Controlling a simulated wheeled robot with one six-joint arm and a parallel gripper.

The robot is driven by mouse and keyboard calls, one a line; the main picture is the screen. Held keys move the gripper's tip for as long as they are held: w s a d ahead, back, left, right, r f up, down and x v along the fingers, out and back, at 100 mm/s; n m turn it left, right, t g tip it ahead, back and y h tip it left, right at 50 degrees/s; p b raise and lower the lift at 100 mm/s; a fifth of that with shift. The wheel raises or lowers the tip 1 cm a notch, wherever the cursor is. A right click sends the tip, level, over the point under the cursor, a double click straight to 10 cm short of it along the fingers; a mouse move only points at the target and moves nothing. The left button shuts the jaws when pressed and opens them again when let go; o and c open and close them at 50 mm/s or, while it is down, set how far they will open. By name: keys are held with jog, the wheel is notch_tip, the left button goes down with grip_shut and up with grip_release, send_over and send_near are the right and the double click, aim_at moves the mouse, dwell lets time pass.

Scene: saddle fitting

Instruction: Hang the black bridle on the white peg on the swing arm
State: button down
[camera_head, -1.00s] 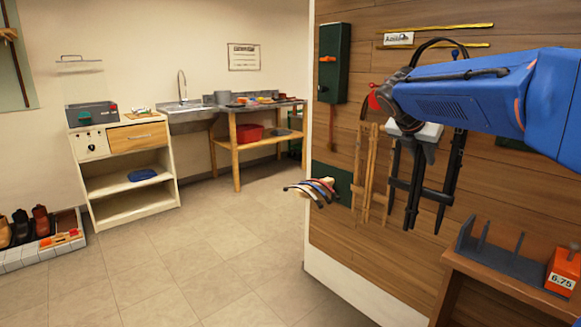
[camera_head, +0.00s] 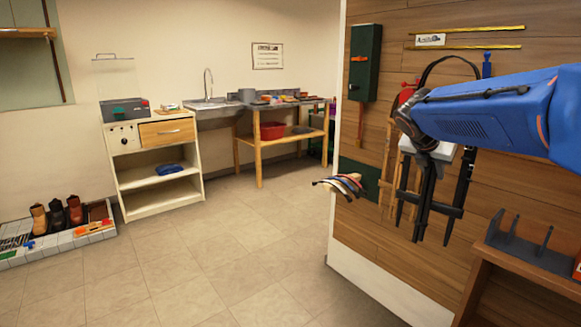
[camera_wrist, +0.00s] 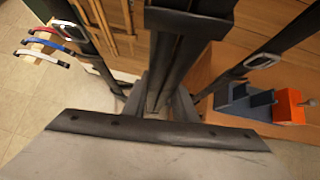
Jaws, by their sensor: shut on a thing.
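The black bridle (camera_head: 463,190) hangs from my gripper (camera_head: 432,152) in front of the wooden wall in the head view. Its straps point down and a thin loop arches above. In the wrist view its black straps (camera_wrist: 255,62) with silver buckles run down on both sides. My gripper is shut on the bridle; the fingertips are partly hidden. A small wooden piece with curved coloured bars (camera_head: 342,184), apparently the swing arm with its pegs, stands out from the wall to the left of the bridle. The white peg (camera_wrist: 42,61) shows at upper left in the wrist view, apart from the bridle.
Brown wooden strips (camera_head: 388,165) hang on the wall close left of the bridle. A dark green box (camera_head: 364,62) is higher up. A grey pronged rack (camera_head: 530,250) stands on a wooden bench at lower right.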

jog(key=w+a+f+n+y, duration=0.3)
jog(key=w+f+n, duration=0.1)
jog(key=f, duration=1)
jog(key=w+a+f+n+t+y, duration=0.1)
jog(key=w+a+f+n+y, duration=0.2)
jog(key=f, duration=1.1)
jog(key=w+a+f+n+t+y, duration=0.1)
jog(key=w+a+f+n+y, duration=0.2)
jog(key=f, duration=1.1)
jog(key=w+a+n, duration=0.2)
jog(key=w, duration=0.2)
jog(key=shift+a, duration=0.2)
jog(key=shift+w, duration=0.1)
